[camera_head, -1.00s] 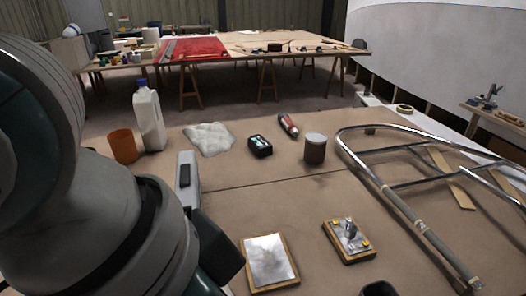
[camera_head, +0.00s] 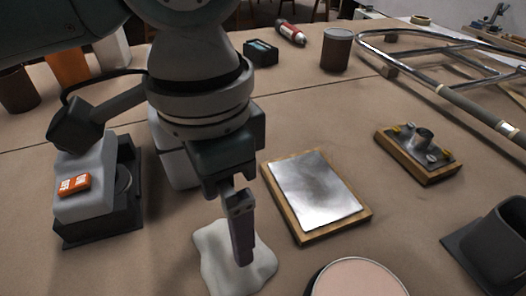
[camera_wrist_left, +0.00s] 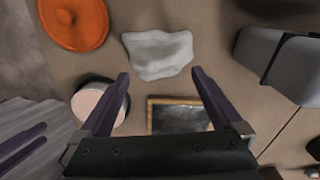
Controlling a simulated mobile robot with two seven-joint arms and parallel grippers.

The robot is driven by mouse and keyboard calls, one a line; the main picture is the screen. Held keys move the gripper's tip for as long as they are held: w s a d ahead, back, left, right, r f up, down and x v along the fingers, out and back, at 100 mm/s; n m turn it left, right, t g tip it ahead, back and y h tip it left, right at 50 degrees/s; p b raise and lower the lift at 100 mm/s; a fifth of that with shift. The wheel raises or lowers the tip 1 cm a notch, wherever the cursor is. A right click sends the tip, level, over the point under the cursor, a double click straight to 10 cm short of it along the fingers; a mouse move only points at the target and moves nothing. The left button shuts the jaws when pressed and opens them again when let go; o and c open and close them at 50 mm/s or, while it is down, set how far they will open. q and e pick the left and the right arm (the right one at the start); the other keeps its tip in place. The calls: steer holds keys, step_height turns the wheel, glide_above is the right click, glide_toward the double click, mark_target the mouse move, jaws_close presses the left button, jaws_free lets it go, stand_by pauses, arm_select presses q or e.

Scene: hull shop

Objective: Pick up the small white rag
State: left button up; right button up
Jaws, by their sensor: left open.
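The small white rag (camera_head: 208,250) lies crumpled on the brown table at the bottom of the head view. It also shows whole in the left wrist view, as a pale grey-white cloth (camera_wrist_left: 158,50). My left gripper (camera_head: 241,262) points down over it and hides part of it in the head view. In the left wrist view its two dark purple fingers (camera_wrist_left: 161,73) are spread wide, with nothing between them. Their tips line up near the rag's lower edge; I cannot tell the height left. Two dark purple bars (camera_wrist_left: 24,146) at lower left there may be my right gripper's fingers.
A wood-backed metal plate (camera_head: 316,190) lies right of the rag, and a pinkish round lid (camera_head: 357,281) is in front. A grey tool with an orange label (camera_head: 85,190) stands at left. A board with a metal fitting (camera_head: 420,150) and a tubular frame (camera_head: 440,85) are farther right.

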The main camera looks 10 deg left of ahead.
mark_target(229, 241)
arm_select(q)
step_height(229, 241, down, 6)
steer(key=shift+s+r+b, duration=0.15)
steer(key=shift+b, duration=0.65)
steer(key=c, duration=1.2)
